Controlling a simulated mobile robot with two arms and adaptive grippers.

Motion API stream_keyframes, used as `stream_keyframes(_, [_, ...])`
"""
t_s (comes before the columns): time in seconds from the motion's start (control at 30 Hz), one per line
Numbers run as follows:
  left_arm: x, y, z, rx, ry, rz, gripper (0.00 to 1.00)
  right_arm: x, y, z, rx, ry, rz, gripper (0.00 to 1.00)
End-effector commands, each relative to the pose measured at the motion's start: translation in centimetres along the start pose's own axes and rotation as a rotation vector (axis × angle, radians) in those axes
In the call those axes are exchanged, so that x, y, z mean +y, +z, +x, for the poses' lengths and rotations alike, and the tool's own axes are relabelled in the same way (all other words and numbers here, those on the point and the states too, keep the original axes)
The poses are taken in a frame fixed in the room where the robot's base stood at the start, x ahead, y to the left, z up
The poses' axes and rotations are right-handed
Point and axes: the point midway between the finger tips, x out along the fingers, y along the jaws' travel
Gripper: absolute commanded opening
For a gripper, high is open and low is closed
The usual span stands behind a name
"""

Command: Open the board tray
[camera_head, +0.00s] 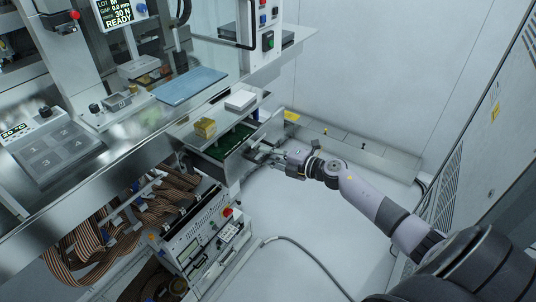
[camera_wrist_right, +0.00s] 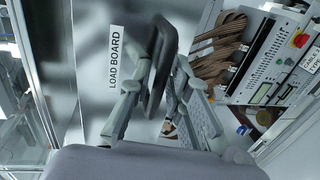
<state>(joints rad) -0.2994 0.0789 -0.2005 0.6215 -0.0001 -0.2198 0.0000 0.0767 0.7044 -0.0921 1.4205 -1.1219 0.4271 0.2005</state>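The board tray (camera_head: 263,131) is a metal drawer below the worktop, standing partly pulled out, with a green board (camera_head: 231,141) visible inside. Its front panel also shows in the right wrist view (camera_wrist_right: 98,95), with a "LOAD BOARD" label (camera_wrist_right: 115,57). A dark bar handle (camera_wrist_right: 161,65) stands out from that panel. My right gripper (camera_head: 256,155) is at the tray front. In the right wrist view its two fingers (camera_wrist_right: 161,72) lie on either side of the handle and appear closed on it. My left gripper is not in view.
Ribbon cables (camera_head: 165,200) and an instrument panel with a red knob (camera_head: 227,212) are below. The floor right of the tray is clear except for a cable (camera_head: 305,252).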

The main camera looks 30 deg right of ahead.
Motion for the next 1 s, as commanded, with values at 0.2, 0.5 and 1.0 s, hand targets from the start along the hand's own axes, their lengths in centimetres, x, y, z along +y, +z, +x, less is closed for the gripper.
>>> stream_keyframes(0.2, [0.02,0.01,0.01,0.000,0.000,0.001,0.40,-0.01,-0.01,-0.01,0.000,0.000,0.000,0.15])
stream_keyframes(0.5, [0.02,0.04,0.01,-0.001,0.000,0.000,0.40,0.00,0.00,-0.03,0.000,0.000,0.000,0.00])
stream_keyframes(1.0, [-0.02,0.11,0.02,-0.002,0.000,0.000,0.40,-0.03,0.00,-0.05,0.000,-0.001,0.000,0.00])
